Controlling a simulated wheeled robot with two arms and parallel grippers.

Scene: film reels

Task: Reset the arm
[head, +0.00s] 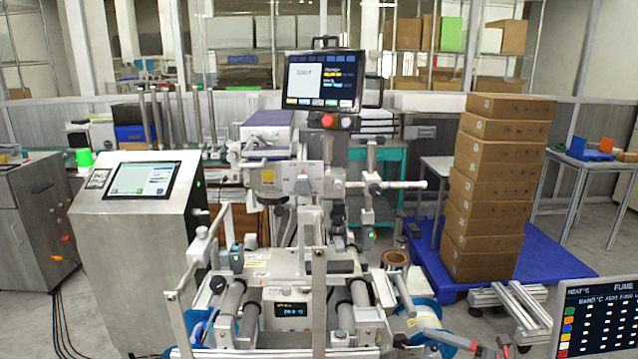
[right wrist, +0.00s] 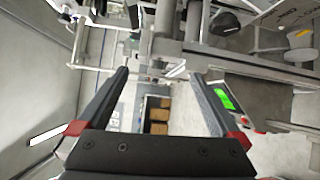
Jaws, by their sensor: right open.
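My right gripper (right wrist: 160,76) shows in the right wrist view. Its two dark fingers are spread wide apart, and no object is held between them. Beyond the fingers are metal rods and machine parts, blurred and at an odd angle. A film machine (head: 300,262) with rollers and rods stands in the centre. A blue reel (head: 427,312) sits at its lower right, and a second blue reel (head: 203,328) is partly hidden at its lower left. A brown roll (head: 396,258) lies on its right side.
A grey console with a screen (head: 142,180) stands left of the machine. Stacked cardboard boxes (head: 498,185) stand on a blue pallet (head: 560,262) at the right. A dark display panel (head: 597,312) is at the lower right. Open floor shows at the far right.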

